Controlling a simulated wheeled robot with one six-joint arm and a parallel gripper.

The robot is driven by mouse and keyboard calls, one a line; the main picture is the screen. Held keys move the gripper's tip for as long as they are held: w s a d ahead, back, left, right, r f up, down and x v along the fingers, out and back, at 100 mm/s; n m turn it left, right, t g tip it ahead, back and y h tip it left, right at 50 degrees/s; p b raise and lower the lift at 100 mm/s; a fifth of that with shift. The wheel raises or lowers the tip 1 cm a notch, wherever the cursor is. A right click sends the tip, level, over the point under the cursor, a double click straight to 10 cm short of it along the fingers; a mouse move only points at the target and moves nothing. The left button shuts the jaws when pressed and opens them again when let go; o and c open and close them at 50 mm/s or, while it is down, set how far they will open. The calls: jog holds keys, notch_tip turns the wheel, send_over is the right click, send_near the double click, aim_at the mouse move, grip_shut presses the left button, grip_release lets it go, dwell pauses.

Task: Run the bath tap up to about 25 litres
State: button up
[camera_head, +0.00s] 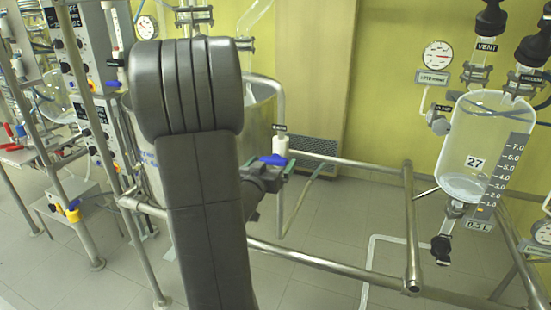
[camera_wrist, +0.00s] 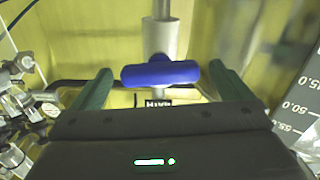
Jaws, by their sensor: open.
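The bath tap has a blue handle (camera_wrist: 160,74) on a pale grey body (camera_wrist: 160,38) in the wrist view. Its small label (camera_wrist: 155,102) appears to read BATH, upside down. In the head view the blue handle (camera_head: 272,160) sits just beyond my gripper (camera_head: 268,178). In the wrist view my gripper (camera_wrist: 160,72) is open, with one green finger on each side of the handle and a gap at both ends. The steel bath vessel (camera_head: 262,112) is partly hidden behind my arm. Its water level cannot be seen.
A steel rail frame (camera_head: 330,268) runs in front of the bath and to the right. A glass vessel labelled 27 (camera_head: 460,175) hangs at the right. Racks and valves (camera_head: 85,90) crowd the left. A graduated scale (camera_wrist: 300,95) shows at the wrist view's right edge.

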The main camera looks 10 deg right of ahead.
aim_at(276, 158)
jog(key=shift+x, duration=1.95)
jog(key=c, duration=1)
jog(key=shift+f+m+b, duration=0.1)
jog(key=shift+m+b, duration=0.2)
jog(key=shift+b, duration=0.35)
jog(key=shift+m, duration=0.5)
jog(key=o, duration=1)
